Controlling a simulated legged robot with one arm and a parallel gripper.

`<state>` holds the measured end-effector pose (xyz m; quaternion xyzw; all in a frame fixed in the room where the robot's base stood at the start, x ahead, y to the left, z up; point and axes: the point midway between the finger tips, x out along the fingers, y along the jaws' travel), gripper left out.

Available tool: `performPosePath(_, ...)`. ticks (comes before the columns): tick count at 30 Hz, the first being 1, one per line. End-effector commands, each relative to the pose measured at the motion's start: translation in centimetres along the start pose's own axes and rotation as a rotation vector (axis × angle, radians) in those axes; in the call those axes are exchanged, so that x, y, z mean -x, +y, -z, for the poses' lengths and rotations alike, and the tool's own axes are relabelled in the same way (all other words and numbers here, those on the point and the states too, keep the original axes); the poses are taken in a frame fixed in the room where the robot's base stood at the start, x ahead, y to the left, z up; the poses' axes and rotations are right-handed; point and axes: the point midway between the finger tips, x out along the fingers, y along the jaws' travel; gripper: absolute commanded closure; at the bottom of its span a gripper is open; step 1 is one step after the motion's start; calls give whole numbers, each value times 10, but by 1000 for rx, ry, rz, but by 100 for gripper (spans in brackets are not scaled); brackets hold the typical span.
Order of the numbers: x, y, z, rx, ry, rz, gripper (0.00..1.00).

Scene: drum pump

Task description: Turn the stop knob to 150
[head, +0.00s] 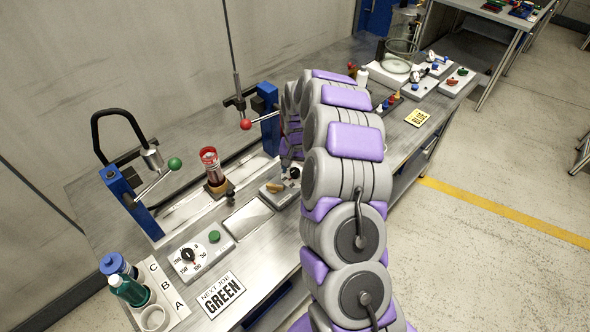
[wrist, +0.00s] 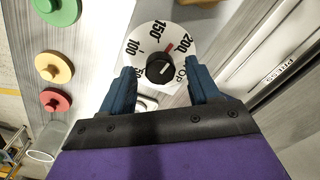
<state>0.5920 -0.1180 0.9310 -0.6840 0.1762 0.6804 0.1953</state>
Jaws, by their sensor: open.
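The stop knob (wrist: 160,69) is a black round knob on a white dial (wrist: 143,47) marked 50, 100, 150 and 200, with STOP lettering beside it, in the wrist view. A short red mark lies just above the knob, toward the gap between 150 and 200. A white line shows on the knob's face; its exact reading is too small to tell. My gripper (wrist: 162,76) is open, with one blue finger on each side of the knob. Contact with the knob cannot be told. In the head view, my arm hides this dial.
Green (wrist: 55,10), yellow (wrist: 53,69) and red (wrist: 55,101) round pieces sit left of the dial. In the head view, another dial (head: 188,256) with a green button (head: 214,236), a green-balled lever (head: 174,164) and a red-balled lever (head: 246,124) stand on the bench.

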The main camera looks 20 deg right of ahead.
Motion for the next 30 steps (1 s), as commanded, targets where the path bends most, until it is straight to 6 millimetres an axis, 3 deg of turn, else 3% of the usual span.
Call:
performPosePath(12, -8, 0, 0, 0, 1, 1, 39)
performPosePath(30, -7, 0, 0, -1, 1, 1, 95)
